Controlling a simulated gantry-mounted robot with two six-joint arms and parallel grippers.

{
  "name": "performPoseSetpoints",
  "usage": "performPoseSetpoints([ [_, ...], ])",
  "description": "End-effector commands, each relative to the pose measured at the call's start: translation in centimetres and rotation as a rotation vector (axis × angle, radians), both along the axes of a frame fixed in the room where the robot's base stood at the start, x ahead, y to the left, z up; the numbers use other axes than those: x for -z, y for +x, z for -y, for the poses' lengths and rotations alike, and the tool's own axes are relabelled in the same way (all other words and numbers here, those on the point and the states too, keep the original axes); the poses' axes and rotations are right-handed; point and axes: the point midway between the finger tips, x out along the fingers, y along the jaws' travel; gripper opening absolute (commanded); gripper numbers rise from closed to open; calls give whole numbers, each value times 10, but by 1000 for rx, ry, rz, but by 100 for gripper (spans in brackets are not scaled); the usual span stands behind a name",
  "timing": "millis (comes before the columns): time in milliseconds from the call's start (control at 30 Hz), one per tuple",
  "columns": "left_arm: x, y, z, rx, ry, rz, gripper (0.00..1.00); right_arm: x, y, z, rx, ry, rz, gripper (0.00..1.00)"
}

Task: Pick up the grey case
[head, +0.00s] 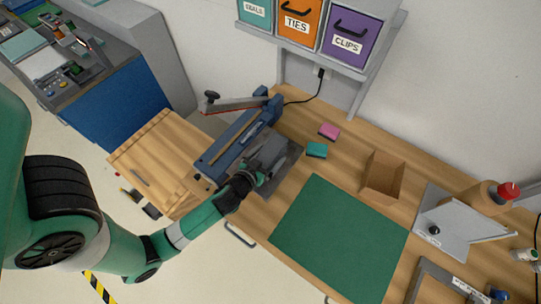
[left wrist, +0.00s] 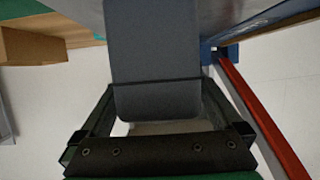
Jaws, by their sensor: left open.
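The grey case (head: 268,153) stands beside the blue lever machine on the wooden bench, over a dark grey plate (head: 288,172). My left gripper (head: 246,180) reaches it from the lower left and hides part of it. In the left wrist view the grey case (left wrist: 155,60) fills the middle, with its rounded end between the two spread fingers of my left gripper (left wrist: 157,100). The jaws are open; a gap shows beside the case's end, and I cannot tell whether either finger touches it. My right gripper is not in view.
The blue machine (head: 228,145) with a raised red lever (head: 235,106) stands close to the case. Pink (head: 329,131) and teal (head: 317,150) blocks and an open cardboard box (head: 383,177) lie to the right. The green mat (head: 340,238) is bare.

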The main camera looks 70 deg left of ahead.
Motion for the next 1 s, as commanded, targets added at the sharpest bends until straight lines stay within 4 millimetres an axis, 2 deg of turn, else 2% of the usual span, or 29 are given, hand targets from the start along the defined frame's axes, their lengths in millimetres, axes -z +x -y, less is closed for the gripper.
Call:
performPoseSetpoints([
  [100, 4, 8, -7, -1, -1, 1, 100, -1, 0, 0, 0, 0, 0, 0],
  [300, 5, 9, -7, 1, -1, 1, 100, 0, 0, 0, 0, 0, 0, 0],
  [367, 5, 9, -7, 1, -1, 1, 91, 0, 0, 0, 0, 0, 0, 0],
  [867, 5, 9, -7, 0, -1, 1, 1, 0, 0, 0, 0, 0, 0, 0],
  [1000, 3, 9, -7, 1, 1, 3, 0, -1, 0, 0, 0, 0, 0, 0],
])
